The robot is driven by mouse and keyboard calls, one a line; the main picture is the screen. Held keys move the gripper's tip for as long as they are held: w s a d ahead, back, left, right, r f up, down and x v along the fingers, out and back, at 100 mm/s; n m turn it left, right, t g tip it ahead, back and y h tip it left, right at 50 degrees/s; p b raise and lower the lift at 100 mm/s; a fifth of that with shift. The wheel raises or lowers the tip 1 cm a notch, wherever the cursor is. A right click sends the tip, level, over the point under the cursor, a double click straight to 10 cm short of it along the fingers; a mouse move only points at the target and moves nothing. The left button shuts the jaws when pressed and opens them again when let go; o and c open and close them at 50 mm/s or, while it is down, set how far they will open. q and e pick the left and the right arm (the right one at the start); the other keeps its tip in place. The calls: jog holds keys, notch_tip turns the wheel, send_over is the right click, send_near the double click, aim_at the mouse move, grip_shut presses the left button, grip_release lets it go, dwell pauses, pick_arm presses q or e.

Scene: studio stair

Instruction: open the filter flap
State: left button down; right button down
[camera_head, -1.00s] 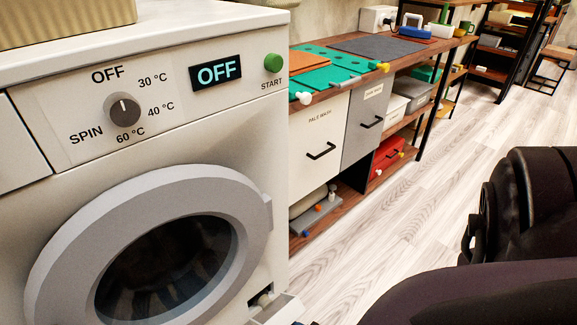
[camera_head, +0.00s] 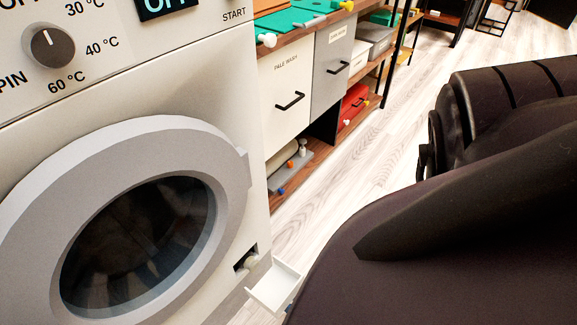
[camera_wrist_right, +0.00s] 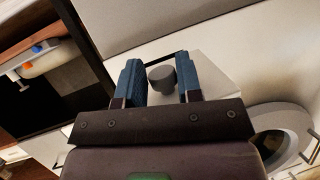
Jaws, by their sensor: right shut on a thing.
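The filter flap (camera_head: 274,287) is a small white panel at the lower right of the washing machine's front in the head view. It is tilted outward from its opening, with its inner side showing. A pale round filter cap (camera_head: 247,262) sits in the dark opening behind it. In the right wrist view, my right gripper (camera_wrist_right: 161,78) has its blue fingers on either side of a grey knob (camera_wrist_right: 161,80), closed on it. The flap's white panel (camera_wrist_right: 215,75) shows behind the knob. My left gripper is in neither view.
The washer's round door (camera_head: 25,215) is closed, left of the flap. A bench with a white drawer (camera_head: 283,105) and a low shelf (camera_head: 290,183) stands to the right. My dark arm covers the lower right. Pale floor (camera_head: 385,150) lies clear between bench and arm.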

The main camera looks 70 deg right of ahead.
jog(key=shift+d+f, duration=0.15)
jog(key=shift+d, duration=0.25)
jog(key=c, duration=0.8)
grip_release()
jog(key=shift+w, duration=0.1)
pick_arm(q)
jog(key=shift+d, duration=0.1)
pick_arm(e)
jog(key=shift+a, duration=0.15)
pick_arm(q)
jog(key=p, duration=0.1)
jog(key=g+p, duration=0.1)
jog(key=p, duration=0.1)
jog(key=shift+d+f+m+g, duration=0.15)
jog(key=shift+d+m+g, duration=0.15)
pick_arm(e)
jog(key=v, duration=1)
jog(key=shift+s, duration=0.35)
